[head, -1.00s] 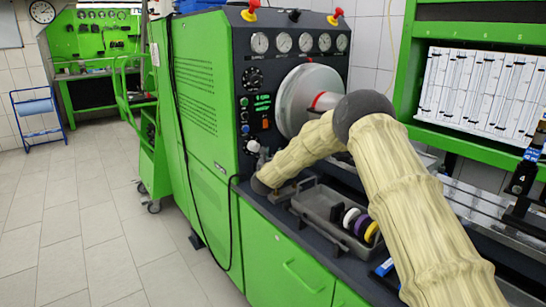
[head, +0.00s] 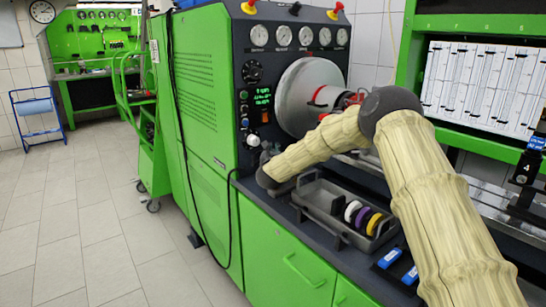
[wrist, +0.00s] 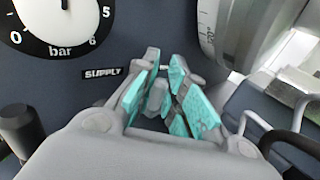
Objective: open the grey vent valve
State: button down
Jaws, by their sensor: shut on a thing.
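My gripper (wrist: 166,82) is at the dark panel, with its teal-padded fingers on either side of a small grey piece (wrist: 156,97), which looks like the grey vent valve's handle. The fingers are closed on it and hide most of it. How far the handle is turned cannot be told. In the head view my gripper (head: 267,155) is small and low on the front panel (head: 249,95) of the green testbench, and my arm partly covers this area.
A gauge marked bar (wrist: 62,22) and a SUPPLY label (wrist: 102,72) are left of the fingers. A large silver disc (head: 301,98) sticks out to the right. Below, a grey tray (head: 322,203) holds several coloured rings. Blue-labelled items (head: 390,258) lie on the bench.

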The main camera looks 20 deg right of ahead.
jog(key=shift+s+d+f+n+t+y+b, duration=0.25)
jog(key=shift+y+b, duration=0.2)
jog(key=shift+b, duration=0.55)
jog(key=shift+s+f+n+t+y+b, duration=0.15)
jog(key=shift+n+y+b, duration=0.25)
jog(key=shift+b, duration=0.6)
jog(key=shift+s+d+r+n+y+b, duration=0.15)
jog(key=shift+n+y+b, duration=0.2)
jog(key=shift+y+b, duration=0.45)
jog(key=shift+r, duration=0.1)
jog(key=c, duration=1.5)
grip_release()
jog(key=shift+r, duration=0.1)
jog(key=shift+o, duration=0.2)
jog(key=shift+s, duration=0.15)
jog(key=s, duration=0.4)
jog(key=s+a, duration=0.1)
jog(key=s, duration=0.2)
jog(key=s+a, duration=0.1)
jog(key=s, duration=0.3)
jog(key=shift+s+a, duration=0.1)
jog(key=shift+s, duration=0.2)
